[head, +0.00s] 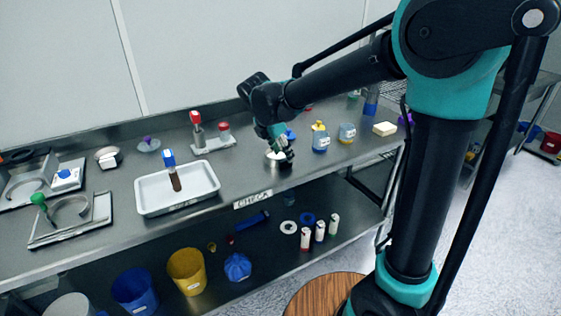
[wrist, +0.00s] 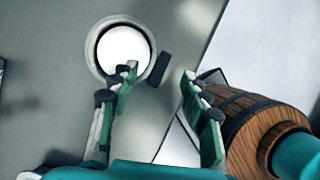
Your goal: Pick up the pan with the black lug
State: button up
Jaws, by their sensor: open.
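The pan (wrist: 93,50) is a round metal dish with a bright white inside, seen from above in the wrist view. Its black lug (wrist: 160,68) sticks out on the right side. My gripper (wrist: 160,76) is open, with the left fingertip overlapping the pan's lower right rim in the picture and the right fingertip to the right of the lug. The lug shows between the two fingertips; I cannot tell whether they touch it. In the head view the pan (head: 271,167) stands near the bench's front edge, partly hidden by my gripper (head: 280,152).
A white tray (head: 148,193) holding a blue-topped brown tube stands to the left. A stand with red-topped items (head: 212,145) is behind. The lower shelf holds tubs.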

aim_at(279, 157)
jog(key=x, duration=0.4)
jog(key=shift+w+d+f, duration=0.15)
grip_shut()
